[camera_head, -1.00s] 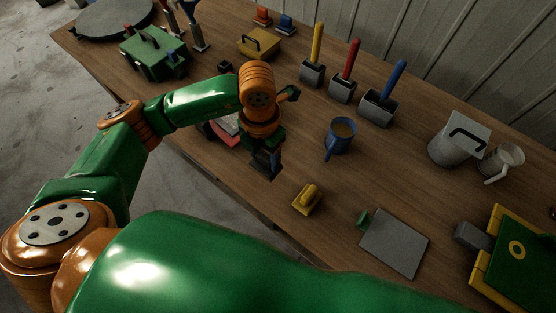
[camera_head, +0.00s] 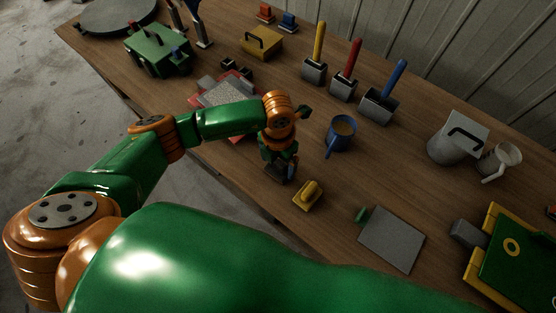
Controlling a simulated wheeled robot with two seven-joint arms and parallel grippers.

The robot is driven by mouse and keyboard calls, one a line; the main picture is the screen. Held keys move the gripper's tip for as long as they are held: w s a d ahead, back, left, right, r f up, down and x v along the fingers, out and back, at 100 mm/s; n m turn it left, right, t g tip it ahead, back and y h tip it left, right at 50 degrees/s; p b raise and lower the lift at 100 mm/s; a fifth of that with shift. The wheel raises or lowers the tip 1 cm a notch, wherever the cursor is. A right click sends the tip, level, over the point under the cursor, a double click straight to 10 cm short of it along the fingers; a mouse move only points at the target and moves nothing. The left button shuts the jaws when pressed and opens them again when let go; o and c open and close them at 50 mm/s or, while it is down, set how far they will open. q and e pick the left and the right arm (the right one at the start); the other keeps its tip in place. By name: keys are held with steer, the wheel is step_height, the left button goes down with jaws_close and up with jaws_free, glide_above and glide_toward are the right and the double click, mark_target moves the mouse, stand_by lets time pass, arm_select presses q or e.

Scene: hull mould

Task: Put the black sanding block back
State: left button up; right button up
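My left gripper (camera_head: 281,172) points down low over the middle of the table, just left of a yellow block with a raised grip (camera_head: 309,194). Its fingers are dark and small, and a dark shape shows at their tips. I cannot tell whether that shape is the black sanding block or only the fingers, nor whether they are open. Small dark blocks (camera_head: 242,71) sit behind the red tray, and I cannot tell whether one is the sanding block. My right gripper is not in view.
A red tray with a grey sheet (camera_head: 222,93) lies behind my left forearm. A blue mug (camera_head: 341,132) stands right of the gripper. A grey plate (camera_head: 392,239) lies in front right. Brush holders (camera_head: 379,106), a yellow box (camera_head: 262,43) and a green case (camera_head: 157,50) stand farther back.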

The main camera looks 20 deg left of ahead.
mark_target(278, 162)
arm_select(q)
steer(key=shift+r, duration=0.15)
step_height(278, 162, up, 12)
steer(key=b, duration=0.2)
